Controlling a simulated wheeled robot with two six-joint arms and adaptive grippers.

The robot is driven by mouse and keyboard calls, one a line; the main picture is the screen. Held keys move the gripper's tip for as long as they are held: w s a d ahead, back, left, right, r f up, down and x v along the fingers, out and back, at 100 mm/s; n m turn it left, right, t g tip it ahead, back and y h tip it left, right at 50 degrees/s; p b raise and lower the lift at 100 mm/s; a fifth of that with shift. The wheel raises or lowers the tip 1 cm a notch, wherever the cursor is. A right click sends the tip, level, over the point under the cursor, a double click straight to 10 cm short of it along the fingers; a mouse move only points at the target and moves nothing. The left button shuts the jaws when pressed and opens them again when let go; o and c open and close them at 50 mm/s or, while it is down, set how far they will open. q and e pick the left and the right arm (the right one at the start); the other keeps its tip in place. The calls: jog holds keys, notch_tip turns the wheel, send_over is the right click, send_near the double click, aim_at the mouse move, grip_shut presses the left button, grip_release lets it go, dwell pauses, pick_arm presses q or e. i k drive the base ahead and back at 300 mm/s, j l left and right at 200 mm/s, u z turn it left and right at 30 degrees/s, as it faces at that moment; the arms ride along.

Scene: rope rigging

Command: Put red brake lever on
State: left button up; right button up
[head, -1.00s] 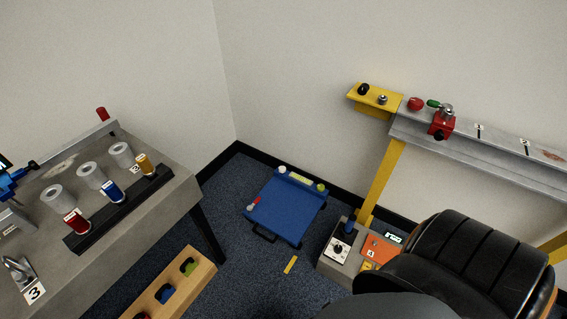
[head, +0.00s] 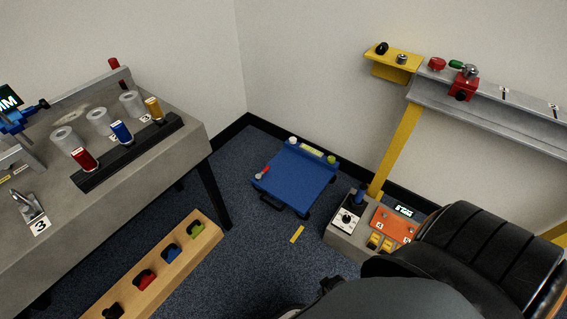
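I cannot make out for certain which part is the red brake lever. A red clamp-like block (head: 463,84) with a metal knob and a green-tipped piece sits on the grey beam (head: 500,105) at the upper right. A round red knob (head: 437,64) is on the beam just left of it. A small red-handled item (head: 263,172) lies on the left edge of the blue wheeled board (head: 293,182) on the floor. A red upright piece (head: 113,63) stands at the workbench's back edge. Neither gripper is recognisable in the head view.
The workbench (head: 190,148) at left holds grey rollers and colored spools. A wooden rack (head: 203,240) stands before it. A control box (head: 341,236) with a blue-topped stick and orange panel (head: 392,224) is right of centre. A black padded seat (head: 480,255) blocks the lower right.

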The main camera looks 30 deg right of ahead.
aim_at(258, 176)
jog(key=i+l+u, duration=0.2)
jog(key=l, duration=0.2)
jog(key=l+u, duration=0.2)
jog(key=l, duration=0.15)
jog(key=i+l+u, duration=0.2)
jog(key=l, duration=0.25)
jog(key=k+j, duration=0.05)
jog(key=k, duration=0.05)
